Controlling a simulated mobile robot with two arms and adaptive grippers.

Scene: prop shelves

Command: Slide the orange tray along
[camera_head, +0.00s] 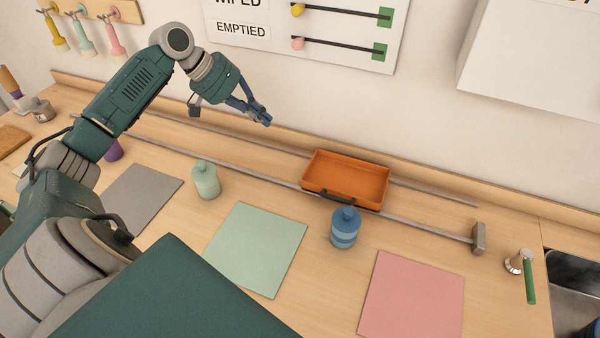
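The orange tray (345,181) is an empty open box with a dark handle on its near side. It sits on two grey rails (425,230) that run along the back of the wooden counter, right of the picture's middle. My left gripper (264,119) is up and to the left of the tray, apart from it and above the rear of the counter. Its blue fingers come together at the tips, and nothing shows between them. My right gripper is not in view.
A blue striped jar (345,229) stands close in front of the tray. A pale green jar (205,180) stands further left. Grey (143,196), green (256,250) and pink (412,298) mats lie in front.

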